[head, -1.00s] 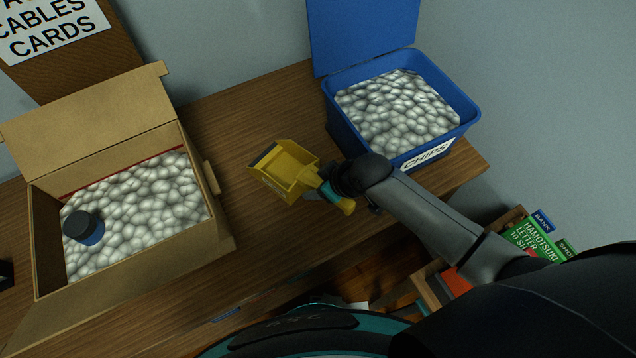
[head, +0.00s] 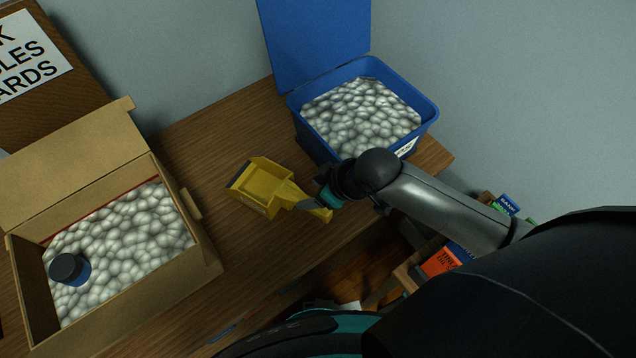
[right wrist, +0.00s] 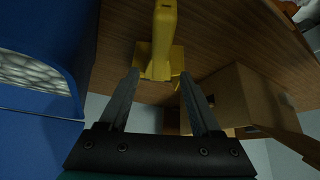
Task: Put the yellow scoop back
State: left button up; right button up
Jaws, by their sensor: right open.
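The yellow scoop (head: 262,188) lies on the wooden table between the cardboard box and the blue bin, its handle toward my right gripper. My right gripper (head: 308,203) is open at the handle. In the right wrist view the scoop handle (right wrist: 165,35) shows ahead of the open fingers (right wrist: 160,85), roughly between their lines. The blue bin (head: 425,125) has its lid up and is full of white packing chips (head: 360,115). My left gripper is not in view.
An open cardboard box (head: 205,250) of white chips, with a dark-capped blue container (head: 70,268) in it, stands at left. Books (head: 442,260) sit low beyond the table's right end. The table (head: 215,125) is bare behind the scoop.

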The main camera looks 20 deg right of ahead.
jog(key=shift+v, duration=1.15)
